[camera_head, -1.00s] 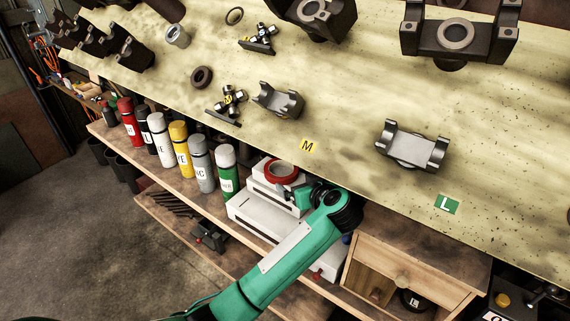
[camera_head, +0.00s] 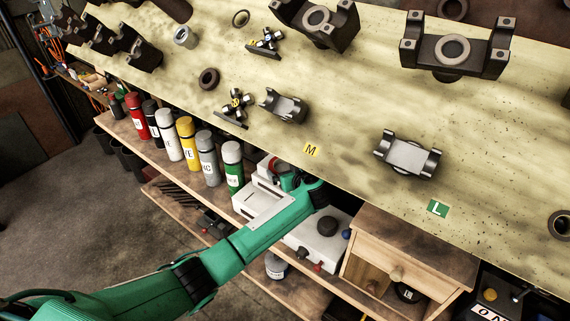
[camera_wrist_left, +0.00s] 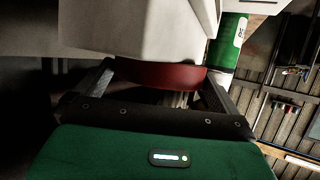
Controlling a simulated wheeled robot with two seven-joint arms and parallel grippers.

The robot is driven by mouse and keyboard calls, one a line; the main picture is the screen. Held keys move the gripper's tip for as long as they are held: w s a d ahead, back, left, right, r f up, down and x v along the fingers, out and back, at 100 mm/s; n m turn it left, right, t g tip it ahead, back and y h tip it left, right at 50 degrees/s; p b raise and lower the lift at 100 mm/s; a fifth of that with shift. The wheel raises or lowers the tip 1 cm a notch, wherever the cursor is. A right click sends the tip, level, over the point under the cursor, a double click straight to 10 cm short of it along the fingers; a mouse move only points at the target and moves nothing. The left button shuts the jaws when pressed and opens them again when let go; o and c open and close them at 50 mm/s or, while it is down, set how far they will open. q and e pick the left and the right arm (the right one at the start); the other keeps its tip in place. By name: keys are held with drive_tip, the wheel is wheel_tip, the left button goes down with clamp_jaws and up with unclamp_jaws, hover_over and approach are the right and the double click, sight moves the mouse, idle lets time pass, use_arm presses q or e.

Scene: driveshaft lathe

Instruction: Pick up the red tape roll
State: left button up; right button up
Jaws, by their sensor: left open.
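The red tape roll (camera_head: 271,167) sits on the white stacked equipment on the shelf below the bench edge, mostly hidden by my left gripper in the head view. My left gripper (camera_head: 283,174) is at the roll, its arm coming in from the lower left. In the left wrist view the red tape roll (camera_wrist_left: 160,75) lies between the two open fingers of the left gripper (camera_wrist_left: 160,82), against the white equipment. The fingers stand on either side of it; I cannot tell whether they touch it. My right gripper is not in view.
A green-labelled spray can (camera_head: 232,167) stands close left of the roll, in a row of several cans. The bench top (camera_head: 350,110) overhangs behind, holding metal parts.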

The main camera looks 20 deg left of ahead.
use_arm(q)
drive_tip(key=shift+w+a+f, duration=0.1)
drive_tip(key=shift+w+a, duration=0.05)
drive_tip(key=shift+c, duration=0.4)
drive_tip(key=c, duration=0.6)
